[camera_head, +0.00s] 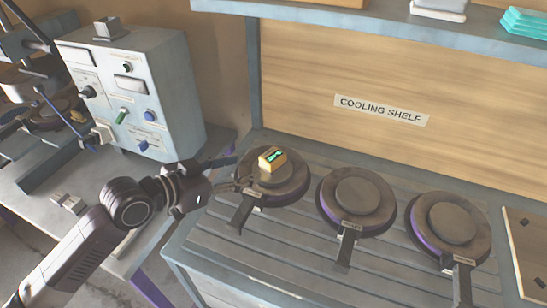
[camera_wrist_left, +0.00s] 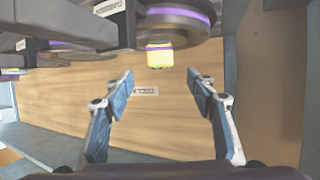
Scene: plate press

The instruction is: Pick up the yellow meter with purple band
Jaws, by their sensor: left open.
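The yellow meter (camera_head: 271,158) is a small block with a dark face and green display, sitting on the leftmost round plate (camera_head: 296,186) on the cooling shelf. In the left wrist view, which looks upside down, the yellow meter (camera_wrist_left: 159,59) shows a purple band and lies just beyond the fingertips, roughly centred between them. My left gripper (camera_head: 238,172) is open and empty, reaching in from the left beside that plate, apart from the meter. It also shows in the wrist view (camera_wrist_left: 161,73) with both fingers spread. My right gripper is out of view.
Two more round plates with handles, the middle one (camera_head: 358,205) and the right one (camera_head: 450,229), lie on the slatted shelf. A control box (camera_head: 165,85) stands at the left. An upper shelf (camera_head: 400,27) runs above the wooden back panel (camera_head: 330,75).

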